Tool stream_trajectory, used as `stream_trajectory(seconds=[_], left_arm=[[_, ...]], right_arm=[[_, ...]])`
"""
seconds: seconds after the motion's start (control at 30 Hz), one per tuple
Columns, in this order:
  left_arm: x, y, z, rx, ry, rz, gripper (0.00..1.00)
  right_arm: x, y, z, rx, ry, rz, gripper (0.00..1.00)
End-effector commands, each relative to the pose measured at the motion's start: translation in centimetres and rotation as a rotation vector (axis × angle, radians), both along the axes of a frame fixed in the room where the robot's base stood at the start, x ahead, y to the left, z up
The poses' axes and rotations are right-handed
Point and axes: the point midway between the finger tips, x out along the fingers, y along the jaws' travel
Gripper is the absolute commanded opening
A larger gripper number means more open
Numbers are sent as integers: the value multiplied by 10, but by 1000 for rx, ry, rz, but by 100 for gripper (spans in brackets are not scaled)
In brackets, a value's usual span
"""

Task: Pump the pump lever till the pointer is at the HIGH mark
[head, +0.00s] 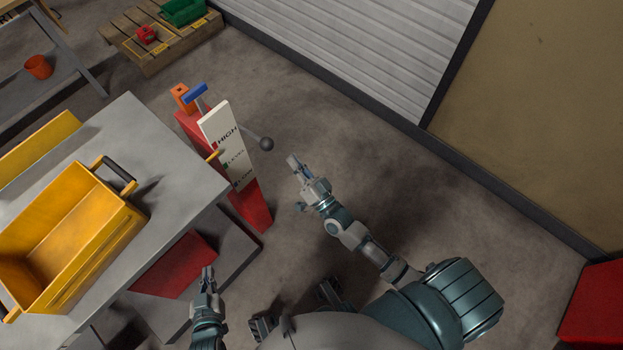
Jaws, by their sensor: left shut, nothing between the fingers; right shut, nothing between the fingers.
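The pump (245,202) is a red stand with a white gauge board (225,135) marked HIGH at the top, LEVEL in the middle and a lower mark. A yellow pointer (215,154) sits at the board's left edge, below HIGH, roughly level with LEVEL. The pump lever (265,143) sticks out to the right and ends in a dark round knob. My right gripper (294,163) is shut and empty, a little right of and below the knob, apart from it. My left gripper (207,273) is shut and empty, low beside the table.
A grey table (130,120) with a yellow bin (70,240) stands on the left. A pallet (165,45) with a green crate (183,11) lies at the back. A red box (597,310) is at the lower right. The floor right of the pump is clear.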

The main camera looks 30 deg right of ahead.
Motion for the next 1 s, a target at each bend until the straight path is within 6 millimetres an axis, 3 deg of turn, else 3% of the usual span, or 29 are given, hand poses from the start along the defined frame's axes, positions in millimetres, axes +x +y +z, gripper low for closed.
stream_trajectory(seconds=[0.1,0.33,1.0], left_arm=[[-2,2,-3,3,18,1,0],[-4,2,-5,10,37,2,0],[-4,2,-5,9,40,2,0]], right_arm=[[-24,-3,-10,-3,0,0,0],[-50,-8,-21,-1,-6,-1,0],[-55,-10,-22,1,-8,-2,0]])
